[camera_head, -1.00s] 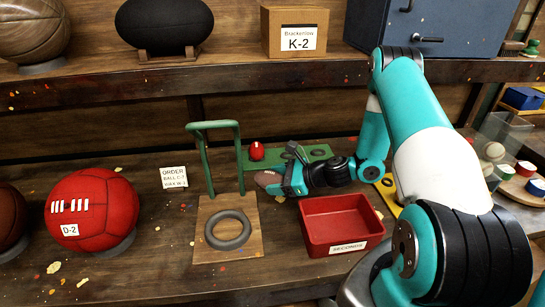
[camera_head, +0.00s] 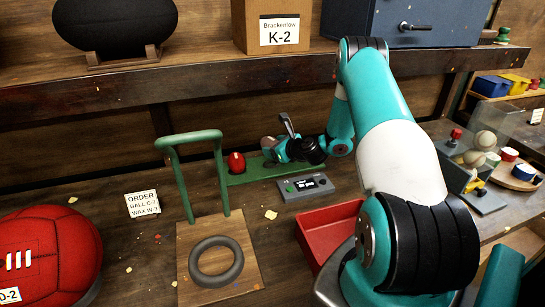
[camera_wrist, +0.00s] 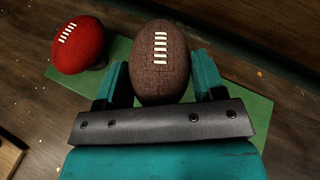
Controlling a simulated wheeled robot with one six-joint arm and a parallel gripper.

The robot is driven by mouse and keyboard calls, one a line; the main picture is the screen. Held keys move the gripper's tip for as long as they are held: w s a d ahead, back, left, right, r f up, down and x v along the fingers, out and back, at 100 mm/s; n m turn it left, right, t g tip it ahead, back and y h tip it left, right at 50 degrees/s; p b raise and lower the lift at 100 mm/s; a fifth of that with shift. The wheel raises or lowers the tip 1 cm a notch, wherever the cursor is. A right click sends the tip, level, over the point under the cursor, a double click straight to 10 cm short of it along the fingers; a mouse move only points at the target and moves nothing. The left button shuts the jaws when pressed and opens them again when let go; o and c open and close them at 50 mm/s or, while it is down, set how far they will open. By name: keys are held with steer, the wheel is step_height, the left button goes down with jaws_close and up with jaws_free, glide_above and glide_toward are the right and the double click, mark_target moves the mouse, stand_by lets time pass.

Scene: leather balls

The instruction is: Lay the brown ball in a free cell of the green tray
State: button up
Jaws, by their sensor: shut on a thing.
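The brown ball (camera_wrist: 160,62), a small football with white laces, is between the two teal fingers of my gripper (camera_wrist: 162,78) in the wrist view. In the head view my gripper (camera_head: 268,147) is at the green tray (camera_head: 250,173), and the ball is small and hard to make out there. The tray also shows below the ball in the wrist view (camera_wrist: 82,82). A red ball (camera_head: 237,162) sits at the tray's left end, left of my gripper. Ball and gripper hide the tray's cells; I cannot tell whether the ball touches the tray.
A red bin (camera_head: 318,235) is partly behind my arm. A shelf edge (camera_head: 180,98) runs above the tray.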

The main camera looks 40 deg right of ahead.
mark_target(275, 165)
steer(key=shift+f+p, duration=0.3)
steer(key=shift+f, duration=1.7)
steer(key=shift+f, duration=0.2)
steer(key=o, duration=1)
steer(key=shift+o, duration=0.2)
steer(key=shift+r, duration=0.1)
steer(key=shift+r, duration=0.25)
steer(key=b+v, duration=0.1)
steer(key=v, duration=0.4)
steer(key=b+v, duration=0.1)
steer(key=v, duration=0.4)
steer(key=shift+s+b, duration=0.4)
steer(key=shift+s, duration=0.05)
steer(key=shift+s+a+r, duration=0.1)
steer(key=shift+s+r, duration=0.15)
steer(key=shift+s, duration=0.25)
